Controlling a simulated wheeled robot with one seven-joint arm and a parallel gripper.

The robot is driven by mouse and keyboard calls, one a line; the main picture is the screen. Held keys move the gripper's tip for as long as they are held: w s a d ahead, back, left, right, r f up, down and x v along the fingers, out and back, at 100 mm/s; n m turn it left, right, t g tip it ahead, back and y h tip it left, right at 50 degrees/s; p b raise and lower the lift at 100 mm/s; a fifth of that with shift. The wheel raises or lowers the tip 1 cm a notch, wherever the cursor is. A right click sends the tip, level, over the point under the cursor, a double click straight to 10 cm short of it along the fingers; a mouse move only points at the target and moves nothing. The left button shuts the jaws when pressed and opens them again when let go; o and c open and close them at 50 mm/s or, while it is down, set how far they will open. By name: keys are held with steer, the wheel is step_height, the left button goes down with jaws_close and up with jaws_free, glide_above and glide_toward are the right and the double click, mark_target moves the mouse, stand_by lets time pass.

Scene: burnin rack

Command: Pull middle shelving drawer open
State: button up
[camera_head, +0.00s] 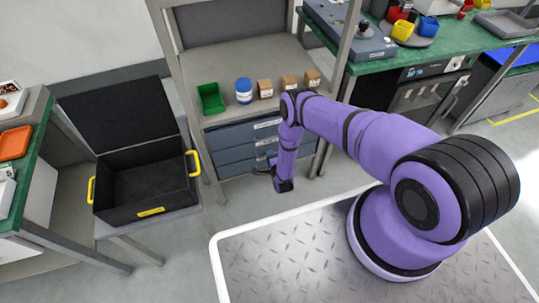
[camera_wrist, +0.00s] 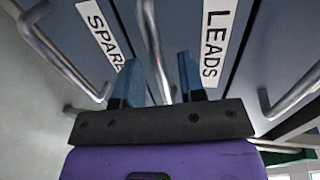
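The blue-grey drawer unit stands under the shelf, its middle drawer (camera_head: 238,151) partly hidden behind my arm and looking flush with its neighbours. In the wrist view the middle drawer (camera_wrist: 232,50) carries a white "LEADS" label (camera_wrist: 217,40) and a grey bar handle (camera_wrist: 152,35). My gripper (camera_wrist: 158,82) is open, with its two blue fingers apart. The handle runs between the fingers in that view; I cannot tell whether either touches it. In the head view my gripper (camera_head: 265,167) is in front of the drawers.
Neighbouring handles stick out: the "SPARE" drawer's handle (camera_wrist: 62,55) and another handle (camera_wrist: 292,95). A green bin (camera_head: 210,98), a blue-white jar (camera_head: 243,90) and small brown boxes (camera_head: 289,82) stand above the drawers. An open black case (camera_head: 145,185) stands left. Floor before the drawers is clear.

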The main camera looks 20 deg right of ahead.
steer(key=shift+w+f, duration=0.1)
steer(key=shift+w, duration=0.6)
jaws_close()
steer(key=shift+s, duration=0.1)
